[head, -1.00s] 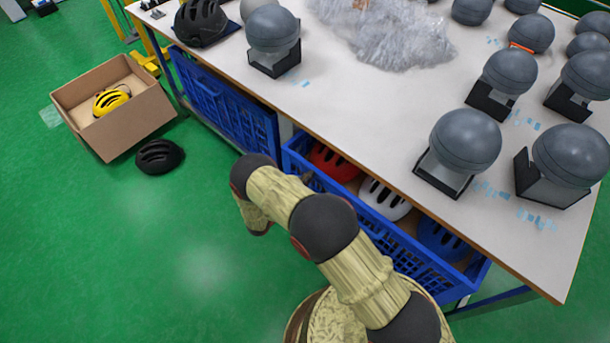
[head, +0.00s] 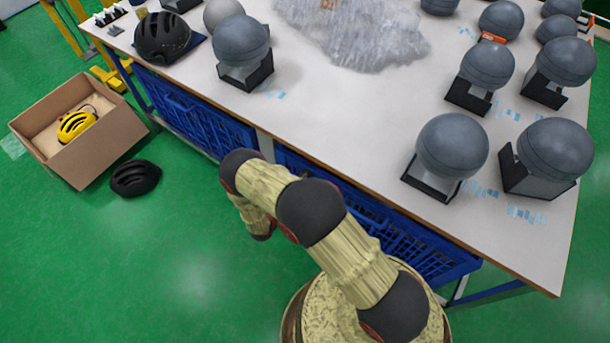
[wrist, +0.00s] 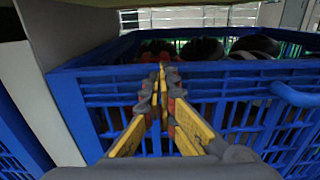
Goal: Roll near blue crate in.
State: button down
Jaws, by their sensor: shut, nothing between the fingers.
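The near blue crate (head: 385,226) is under the white-topped table, its outer side close to the table's front edge. Its contents are hidden by the tabletop in the head view. In the wrist view the crate (wrist: 230,85) fills the picture, with dark round helmets inside behind its rim. My gripper (wrist: 163,75) is shut and empty, its fingertips at the crate's upper rim; I cannot tell whether they touch it. In the head view my arm hides the gripper and part of the crate.
A second blue crate (head: 200,115) sits under the table to the left. A cardboard box (head: 95,145) with a yellow helmet and a black helmet (head: 135,178) lie on the green floor at left. The table (head: 330,110) holds several grey balls on stands. Floor at lower left is clear.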

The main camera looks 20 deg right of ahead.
jog(key=p+v, duration=0.2)
jog(key=v, duration=1.1)
jog(key=shift+s+a+f, duration=0.1)
jog(key=shift+s+f, duration=0.05)
jog(key=shift+f, duration=0.1)
